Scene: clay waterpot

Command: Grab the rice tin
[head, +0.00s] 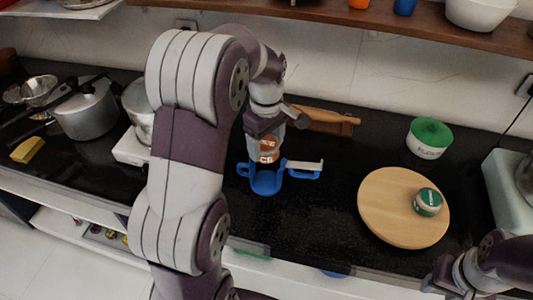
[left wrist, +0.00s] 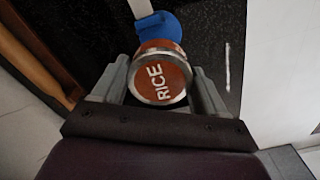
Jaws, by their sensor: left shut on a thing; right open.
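The rice tin (left wrist: 160,78) is a silver cylinder with an orange-brown lid lettered RICE. In the left wrist view it sits between the two fingers of my left gripper (left wrist: 163,90), which is shut on it. In the head view the tin (head: 268,150) shows below my left wrist, just above or behind a blue holder with handles (head: 266,182). I cannot tell whether the tin touches the holder. My left gripper's fingers (head: 268,140) are partly hidden by the wrist in the head view. My right gripper (head: 450,280) is at the lower right, empty, away from the tin.
A round wooden board (head: 385,205) with a small green tin (head: 427,202) lies to the right. A rolling pin (head: 325,120) lies at the back. Pots (head: 88,110) stand left. A shelf (head: 400,22) runs above.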

